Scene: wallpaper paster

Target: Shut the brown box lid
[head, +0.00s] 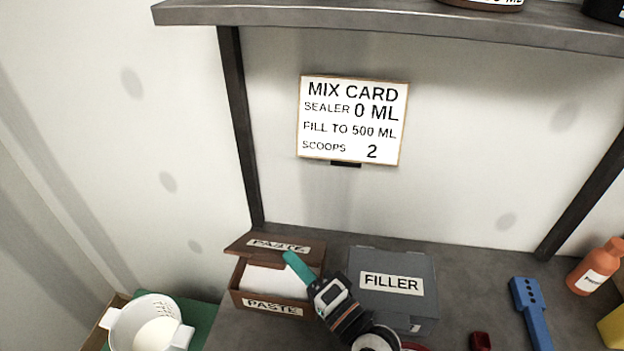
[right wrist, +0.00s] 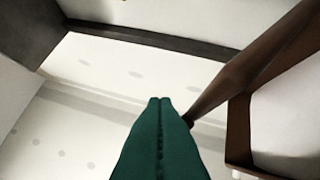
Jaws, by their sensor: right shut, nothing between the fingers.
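The brown box (head: 268,304) stands on the bench, labelled PASTE on its front, with white contents showing inside. Its brown lid (head: 234,246), also labelled PASTE, is raised and tilted at the back, so the box is open. My right gripper (head: 288,256) has teal fingers pressed together and empty, in front of the lid's right part in the head view. In the right wrist view, the shut fingertips (right wrist: 160,99) are close beside the end of the brown lid (right wrist: 235,78), with the box wall (right wrist: 238,135) at right. I cannot tell whether they touch. My left gripper is not in view.
A grey FILLER box (head: 391,262) stands just right of the brown box. A white measuring jug (head: 120,325) is at lower left on green. A blue tool (head: 530,310) and an orange bottle (head: 596,268) are at right. A shelf (head: 400,20) overhangs the bench.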

